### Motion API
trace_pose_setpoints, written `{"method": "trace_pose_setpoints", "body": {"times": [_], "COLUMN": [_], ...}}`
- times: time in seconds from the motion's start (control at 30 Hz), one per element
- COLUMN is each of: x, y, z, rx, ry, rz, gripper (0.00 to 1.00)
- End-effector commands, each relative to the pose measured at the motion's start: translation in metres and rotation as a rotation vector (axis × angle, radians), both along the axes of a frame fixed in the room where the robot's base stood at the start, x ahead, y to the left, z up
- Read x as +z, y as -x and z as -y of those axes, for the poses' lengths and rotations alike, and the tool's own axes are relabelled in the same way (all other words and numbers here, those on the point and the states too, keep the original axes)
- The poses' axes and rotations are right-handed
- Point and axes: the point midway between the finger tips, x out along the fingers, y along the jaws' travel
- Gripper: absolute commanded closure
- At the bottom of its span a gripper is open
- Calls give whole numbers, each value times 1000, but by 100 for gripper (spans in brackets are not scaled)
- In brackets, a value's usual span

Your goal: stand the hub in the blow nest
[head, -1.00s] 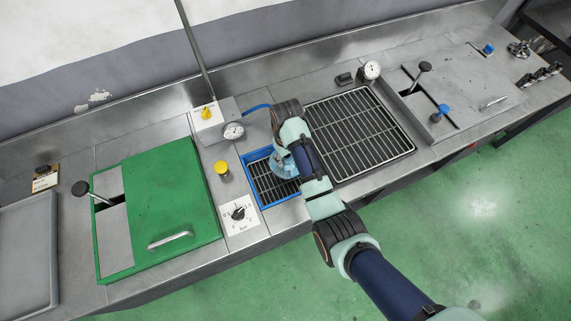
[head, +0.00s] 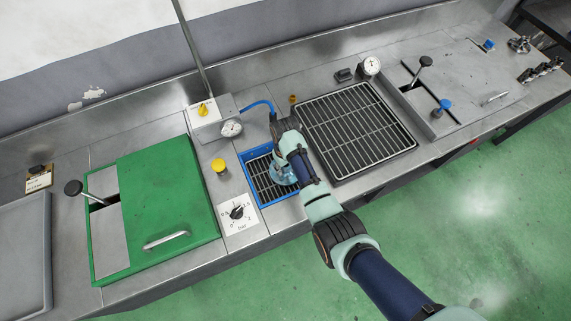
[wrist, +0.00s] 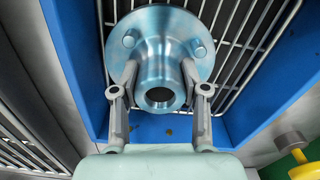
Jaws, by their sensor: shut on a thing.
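A shiny metal hub (wrist: 160,45) with a round bolted flange and a bored, narrower neck is held in my gripper (wrist: 160,85). The two fingers are closed on the neck from either side, with the flange beyond them. The blow nest is the blue-framed grate; its blue rim shows in the head view (head: 250,178) and in the wrist view (wrist: 75,60). The hub (head: 281,175) is over the right part of this grate in the head view, partly hidden by my arm. I cannot tell whether the hub touches the bars.
A dial plate (head: 238,213), a yellow button (head: 219,166) and a box with gauge (head: 231,129) stand left of the nest. A larger dark grate (head: 357,178) lies right. A green lidded unit (head: 160,200) stands further left.

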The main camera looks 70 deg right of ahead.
Motion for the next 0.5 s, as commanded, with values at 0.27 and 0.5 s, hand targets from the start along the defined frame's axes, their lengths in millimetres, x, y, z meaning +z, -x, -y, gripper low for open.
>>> {"method": "trace_pose_setpoints", "body": {"times": [0.27,0.5], "x": [-1,2], "y": [0,0], "z": [0,0], "rx": [0,0], "ry": [0,0], "rz": [0,0], "gripper": [31,31]}}
